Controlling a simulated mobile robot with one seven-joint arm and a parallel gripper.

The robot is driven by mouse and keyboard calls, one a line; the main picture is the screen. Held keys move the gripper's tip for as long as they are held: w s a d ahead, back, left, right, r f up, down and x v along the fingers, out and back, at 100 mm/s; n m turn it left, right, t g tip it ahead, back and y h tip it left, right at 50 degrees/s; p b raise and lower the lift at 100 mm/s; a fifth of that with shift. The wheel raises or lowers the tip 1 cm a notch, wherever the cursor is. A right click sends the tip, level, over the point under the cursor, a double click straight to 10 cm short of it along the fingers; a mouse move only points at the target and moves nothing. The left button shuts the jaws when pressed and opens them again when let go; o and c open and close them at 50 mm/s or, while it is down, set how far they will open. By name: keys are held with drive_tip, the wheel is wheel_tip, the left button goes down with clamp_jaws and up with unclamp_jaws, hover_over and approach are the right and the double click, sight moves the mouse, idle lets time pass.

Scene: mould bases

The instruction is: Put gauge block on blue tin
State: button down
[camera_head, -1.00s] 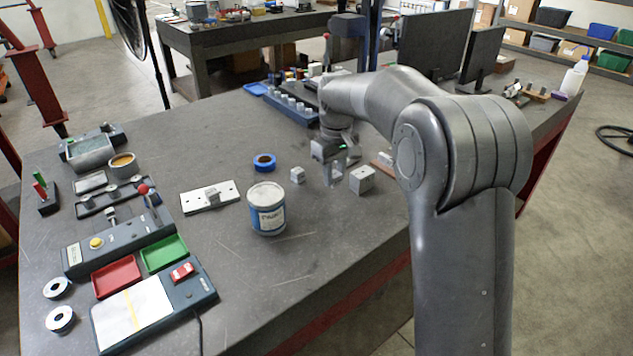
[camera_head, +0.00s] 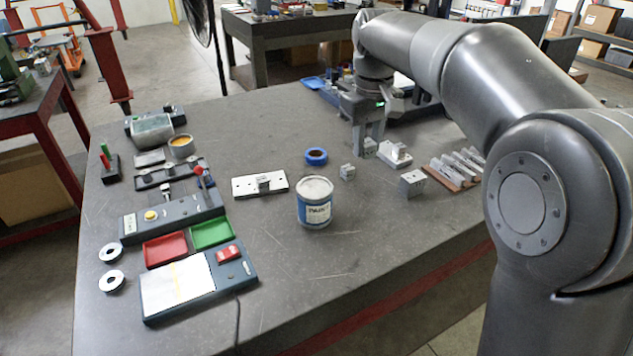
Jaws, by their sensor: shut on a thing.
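The blue tin (camera_head: 315,209) stands upright on the grey bench, with a pale top and a white label band. My gripper (camera_head: 368,148) is behind and to the right of the tin, pointing down. It is shut on a small grey block (camera_head: 370,147), which I take to be the gauge block. The fingers partly hide it, and I cannot tell how far it is above the bench. The top of the tin looks bare.
A small metal cube (camera_head: 348,172) and a larger block (camera_head: 412,183) stand near my gripper. A blue tape ring (camera_head: 316,156) lies behind the tin. A white plate with a clamp (camera_head: 260,185) lies left. Red (camera_head: 166,249) and green (camera_head: 212,233) trays lie further left.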

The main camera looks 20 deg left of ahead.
hover_over(315, 187)
wheel_tip(315, 187, down, 6)
drive_tip(key=shift+f, duration=2.3)
drive_tip(key=shift+f, duration=0.15)
drive_tip(key=c, duration=1.1)
unclamp_jaws()
wheel_tip(315, 187, up, 12)
drive_tip(key=shift+r, duration=0.2)
